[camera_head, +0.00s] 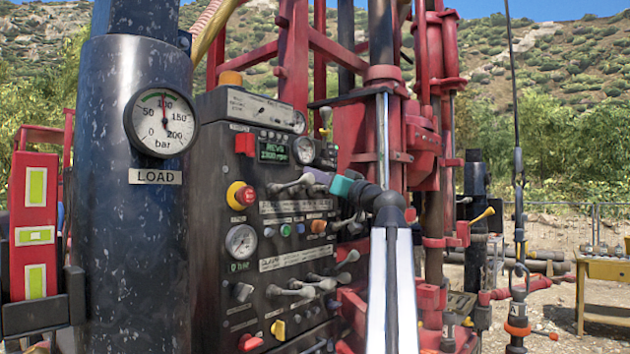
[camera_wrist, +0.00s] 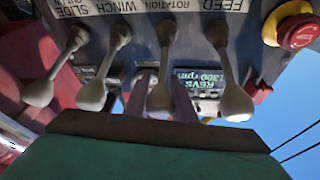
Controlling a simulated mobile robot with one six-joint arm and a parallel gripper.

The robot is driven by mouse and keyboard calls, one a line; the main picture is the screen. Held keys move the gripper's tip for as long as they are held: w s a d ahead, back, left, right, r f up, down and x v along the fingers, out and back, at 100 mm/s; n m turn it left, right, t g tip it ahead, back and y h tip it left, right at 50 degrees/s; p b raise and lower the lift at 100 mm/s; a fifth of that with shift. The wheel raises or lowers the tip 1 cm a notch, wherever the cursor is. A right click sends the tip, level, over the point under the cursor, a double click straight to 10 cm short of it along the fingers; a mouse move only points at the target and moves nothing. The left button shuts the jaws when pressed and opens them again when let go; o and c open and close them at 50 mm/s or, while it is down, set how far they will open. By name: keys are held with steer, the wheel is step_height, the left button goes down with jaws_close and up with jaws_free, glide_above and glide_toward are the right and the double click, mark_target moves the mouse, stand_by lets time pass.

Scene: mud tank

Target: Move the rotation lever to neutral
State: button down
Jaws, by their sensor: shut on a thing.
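The rotation lever (camera_wrist: 160,92), a metal stem with a pale rounded knob, sits under the ROTATION label in the wrist view. My gripper (camera_wrist: 160,98) has one purplish finger on each side of this lever and is shut on it. In the head view my gripper (camera_head: 314,178), with purple fingers and a teal body, reaches the upper lever row of the dark control panel (camera_head: 215,215). There the gripper partly hides the lever knobs, and I cannot read the lever's exact setting.
In the wrist view, the winch lever (camera_wrist: 95,92) and slide lever (camera_wrist: 42,88) stand to the left, and the feed lever (camera_wrist: 234,100) to the right. A red emergency button (camera_wrist: 298,32) is at upper right. A thick black column (camera_head: 135,240) stands left of the panel.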

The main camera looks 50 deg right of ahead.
steer(key=shift+s+f, duration=0.1)
steer(key=c, duration=1.5)
jaws_free()
steer(key=shift+s, duration=0.1)
steer(key=b+v, duration=0.1)
steer(key=v, duration=1.2)
steer(key=shift+s+b, duration=0.35)
steer(key=shift+b, duration=0.05)
